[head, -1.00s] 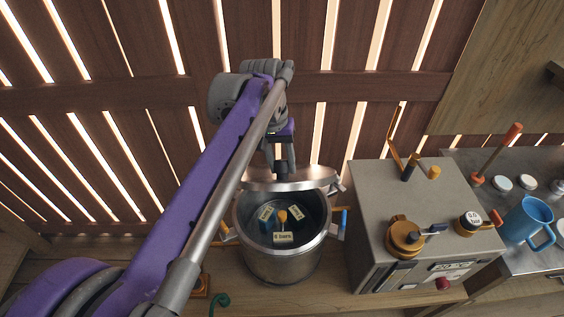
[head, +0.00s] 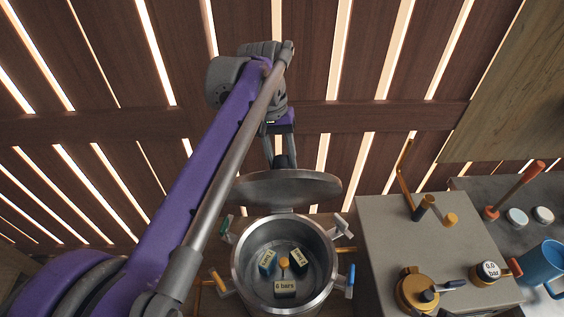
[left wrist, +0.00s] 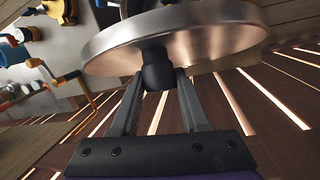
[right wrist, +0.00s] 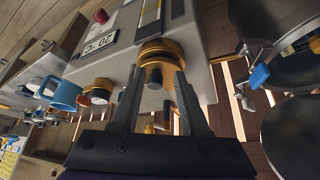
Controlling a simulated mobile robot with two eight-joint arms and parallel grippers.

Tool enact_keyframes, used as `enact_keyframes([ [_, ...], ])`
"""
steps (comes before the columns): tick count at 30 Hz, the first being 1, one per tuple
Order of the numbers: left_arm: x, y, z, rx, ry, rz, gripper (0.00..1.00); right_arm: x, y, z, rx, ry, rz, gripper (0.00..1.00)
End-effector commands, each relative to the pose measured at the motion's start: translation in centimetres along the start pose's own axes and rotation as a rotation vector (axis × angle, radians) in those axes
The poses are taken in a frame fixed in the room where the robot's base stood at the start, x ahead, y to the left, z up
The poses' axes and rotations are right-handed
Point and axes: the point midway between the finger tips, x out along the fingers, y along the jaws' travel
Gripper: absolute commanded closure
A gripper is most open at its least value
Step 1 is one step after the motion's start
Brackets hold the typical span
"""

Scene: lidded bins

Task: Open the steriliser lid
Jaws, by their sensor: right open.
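The steriliser is a round steel pot (head: 240,277) with its mouth uncovered. Inside are small labelled blocks, one reading "6 bars" (head: 285,288), around a yellow knob (head: 284,263). Its round steel lid (head: 287,190) stands raised and tilted behind the rim. In the left wrist view the lid (left wrist: 180,35) is large above the fingers. My left gripper (head: 284,160) has its fingers closed on the lid's dark knob (left wrist: 157,70). My right gripper (right wrist: 158,75) is outside the head view. It is open and empty, pointing toward the grey box's brass knob (right wrist: 160,52).
A grey control box (head: 385,245) stands right of the pot, with an orange crank (head: 405,175), a brass valve (head: 417,290) and a gauge (head: 487,271). A blue mug (head: 543,266) is farther right. Clamps (head: 345,228) with coloured handles stick out around the pot rim. A slatted wall rises behind.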

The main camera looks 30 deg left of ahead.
Motion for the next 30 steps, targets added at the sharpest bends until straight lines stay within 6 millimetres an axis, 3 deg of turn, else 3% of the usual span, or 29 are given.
enact_keyframes([
  [7,-0.5,-0.3,-1.7,0.000,0.007,-0.003,1.00,-0.3,0.0,-0.4,0.000,0.005,0.000,0.55],
  [22,-0.5,-0.4,-2.0,0.000,0.006,-0.004,1.00,-0.3,0.0,-0.5,0.000,0.005,0.000,0.55],
  [23,-0.5,-0.4,-2.0,0.000,0.007,-0.004,0.48,-0.3,0.0,-0.5,0.000,0.005,0.000,0.55],
  [27,-0.5,-0.4,-2.0,0.000,0.005,-0.003,0.27,-0.3,0.0,-0.5,0.000,0.005,0.000,0.55],
  [30,-0.5,-0.4,-1.9,0.000,0.003,-0.002,0.27,-0.3,0.0,-0.5,0.000,0.005,0.000,0.55],
])
